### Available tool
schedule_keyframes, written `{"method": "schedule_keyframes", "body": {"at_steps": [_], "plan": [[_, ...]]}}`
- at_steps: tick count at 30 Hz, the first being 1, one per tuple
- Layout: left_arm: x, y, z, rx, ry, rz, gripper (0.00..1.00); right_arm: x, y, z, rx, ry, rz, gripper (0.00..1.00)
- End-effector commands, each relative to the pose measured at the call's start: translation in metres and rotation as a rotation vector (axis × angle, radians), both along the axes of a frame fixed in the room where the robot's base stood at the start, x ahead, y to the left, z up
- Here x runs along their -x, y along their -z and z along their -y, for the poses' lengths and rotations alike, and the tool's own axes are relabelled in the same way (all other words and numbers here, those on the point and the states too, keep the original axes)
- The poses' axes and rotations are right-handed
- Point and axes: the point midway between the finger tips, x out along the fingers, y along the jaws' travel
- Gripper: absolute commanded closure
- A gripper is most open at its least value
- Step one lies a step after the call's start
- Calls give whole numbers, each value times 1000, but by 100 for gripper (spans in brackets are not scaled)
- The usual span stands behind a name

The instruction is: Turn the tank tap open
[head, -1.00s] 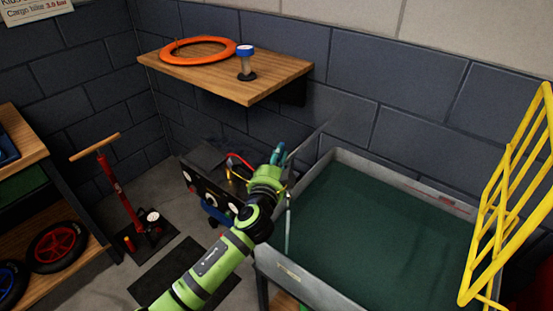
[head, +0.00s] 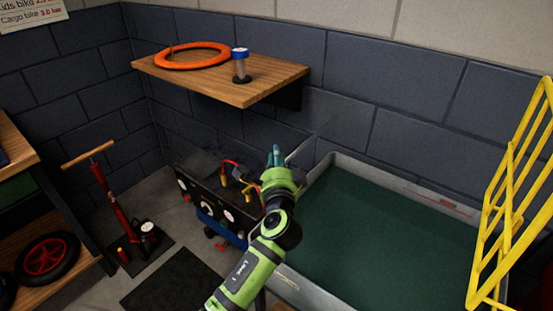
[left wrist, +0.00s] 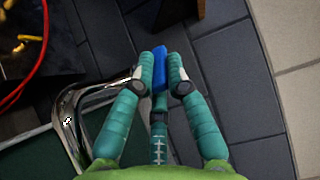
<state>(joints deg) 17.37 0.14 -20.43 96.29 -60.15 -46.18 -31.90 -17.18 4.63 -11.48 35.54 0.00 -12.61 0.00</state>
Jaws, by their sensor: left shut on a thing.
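The tank (head: 318,176) has a grey metal rim and dark green water, right of centre in the head view. In the left wrist view, a blue tap handle (left wrist: 160,68) sits between the teal fingers of my left gripper (left wrist: 161,76), which is shut on it. In the head view my left gripper (head: 276,156) is at the tank's back left corner, near the wall, and hides the tap. My right gripper is not in view.
A wooden shelf (head: 215,84) with an orange ring (head: 165,62) and a blue-capped bottle (head: 240,66) hangs above left. A dark unit (head: 205,200) with gauges and a red hose (head: 232,163) is left of the gripper. A yellow frame (head: 512,190) stands at the right.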

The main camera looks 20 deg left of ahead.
Motion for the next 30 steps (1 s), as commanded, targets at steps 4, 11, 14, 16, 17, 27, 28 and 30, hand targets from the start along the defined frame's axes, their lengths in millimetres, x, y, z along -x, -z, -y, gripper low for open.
{"method": "schedule_keyframes", "body": {"at_steps": [4,11,14,16,17,27,28,30], "plan": [[0,4,0,2,0,-8,60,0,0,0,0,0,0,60],[0,2,0,1,0,-4,60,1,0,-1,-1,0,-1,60],[4,2,1,2,1,-2,60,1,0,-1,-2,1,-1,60],[10,2,4,1,1,-4,60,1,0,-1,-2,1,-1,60],[14,2,5,2,2,-5,60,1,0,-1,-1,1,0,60],[81,3,29,5,2,-8,60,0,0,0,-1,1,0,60],[86,3,30,5,1,-7,60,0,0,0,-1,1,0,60],[96,3,34,5,1,-7,60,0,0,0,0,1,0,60]]}}
